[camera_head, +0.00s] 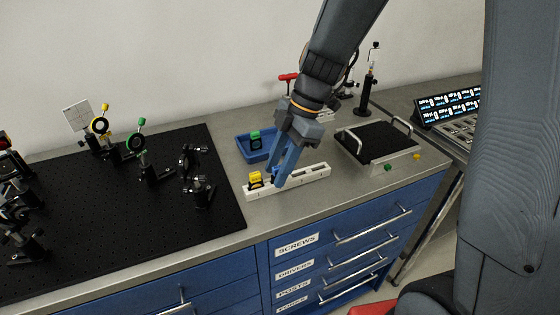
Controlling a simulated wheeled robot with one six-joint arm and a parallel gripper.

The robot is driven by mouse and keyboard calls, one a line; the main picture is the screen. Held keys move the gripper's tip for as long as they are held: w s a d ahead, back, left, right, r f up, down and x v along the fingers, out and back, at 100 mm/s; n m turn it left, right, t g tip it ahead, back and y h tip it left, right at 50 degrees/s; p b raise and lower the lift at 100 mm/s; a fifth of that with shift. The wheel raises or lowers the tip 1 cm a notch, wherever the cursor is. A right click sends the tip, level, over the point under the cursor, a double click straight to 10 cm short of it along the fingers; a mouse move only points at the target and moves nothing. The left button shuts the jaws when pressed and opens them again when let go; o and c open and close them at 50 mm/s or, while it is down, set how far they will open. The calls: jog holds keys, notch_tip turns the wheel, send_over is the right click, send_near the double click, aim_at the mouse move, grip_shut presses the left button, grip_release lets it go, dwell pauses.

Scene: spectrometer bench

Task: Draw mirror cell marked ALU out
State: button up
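A white slotted rack (316,173) lies near the front of the bench. A mirror cell with a yellow top (256,178) stands upright in its left end. My gripper (279,177) points down at the rack's middle, just right of the yellow cell. A small blue part shows between or beside the fingertips; the blue-grey fingers hide most of it, so I cannot tell whether they are closed on it. A green-topped cell (255,137) sits in the blue tray (242,149) behind. The ALU marking is too small to read anywhere.
A black breadboard (110,220) with several optic mounts on posts fills the left. A black plate with metal handles (376,141) stands right of the rack, with small green and yellow pieces before it. The rack's right slots look empty.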

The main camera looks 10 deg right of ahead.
aim_at(278, 167)
grip_shut()
jog(key=shift+r, duration=0.25)
jog(key=shift+r+p, duration=0.8)
jog(key=shift+r, duration=0.7)
dwell(0.6)
